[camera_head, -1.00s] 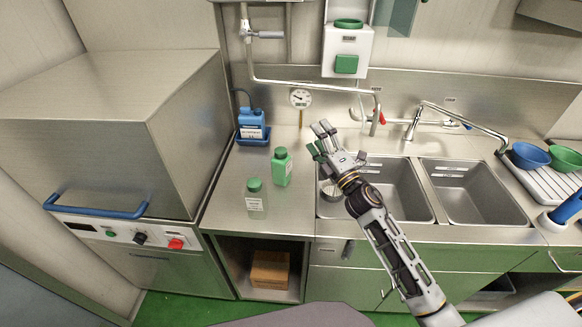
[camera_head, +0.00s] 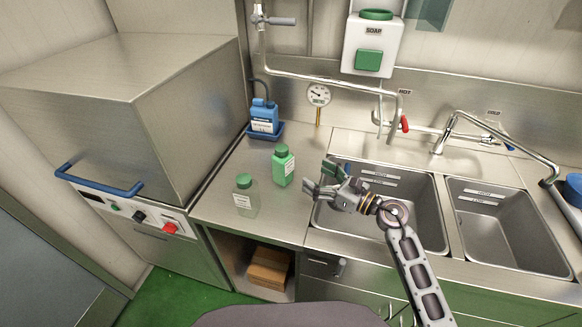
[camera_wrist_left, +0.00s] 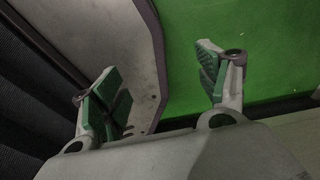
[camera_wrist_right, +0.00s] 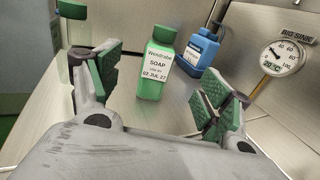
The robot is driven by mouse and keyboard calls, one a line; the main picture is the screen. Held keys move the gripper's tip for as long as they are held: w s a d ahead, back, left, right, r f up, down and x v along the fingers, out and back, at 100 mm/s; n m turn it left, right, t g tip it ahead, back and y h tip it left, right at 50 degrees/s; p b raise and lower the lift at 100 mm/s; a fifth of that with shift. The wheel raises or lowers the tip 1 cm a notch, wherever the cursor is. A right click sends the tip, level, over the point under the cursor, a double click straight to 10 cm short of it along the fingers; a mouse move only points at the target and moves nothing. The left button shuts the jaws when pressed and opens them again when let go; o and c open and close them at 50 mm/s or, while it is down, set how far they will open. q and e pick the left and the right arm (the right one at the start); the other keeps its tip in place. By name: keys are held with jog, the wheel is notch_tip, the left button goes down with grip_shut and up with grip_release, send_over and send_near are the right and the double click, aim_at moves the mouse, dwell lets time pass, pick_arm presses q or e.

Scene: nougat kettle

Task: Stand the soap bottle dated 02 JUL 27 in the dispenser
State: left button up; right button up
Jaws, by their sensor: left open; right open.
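The green soap bottle (camera_head: 283,166) stands upright on the steel counter. In the right wrist view its label (camera_wrist_right: 157,66) reads SOAP, 02 JUL 27. A clear bottle with a green cap (camera_head: 245,196) stands nearer the counter's front edge; its label is too small to read. The white soap dispenser (camera_head: 372,45) hangs on the back wall, with a green top piece and green front button. My right gripper (camera_head: 325,181) is open and empty, right of the green bottle, with its fingers towards it. My left gripper (camera_wrist_left: 160,85) is open and empty, seen only in its wrist view.
A blue bottle (camera_head: 264,118) stands in a blue holder behind the green bottle. A dial gauge (camera_head: 318,95) and pipes line the back wall. Two sinks (camera_head: 510,226) lie to the right. A steel machine (camera_head: 130,110) bounds the counter's left.

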aim_at(289, 162)
jog(key=p+x, duration=0.1)
jog(key=x, duration=0.6)
jog(key=shift+s+a+f, duration=0.1)
jog(key=shift+x, duration=0.8)
pick_arm(q)
jog(key=shift+s+d+r, duration=0.25)
jog(key=shift+s+r, duration=0.05)
jog(key=shift+r, duration=0.4)
pick_arm(e)
jog(key=shift+f, duration=0.1)
pick_arm(q)
jog(key=shift+a, duration=0.1)
jog(key=shift+p, duration=0.3)
pick_arm(e)
jog(key=shift+a, duration=0.1)
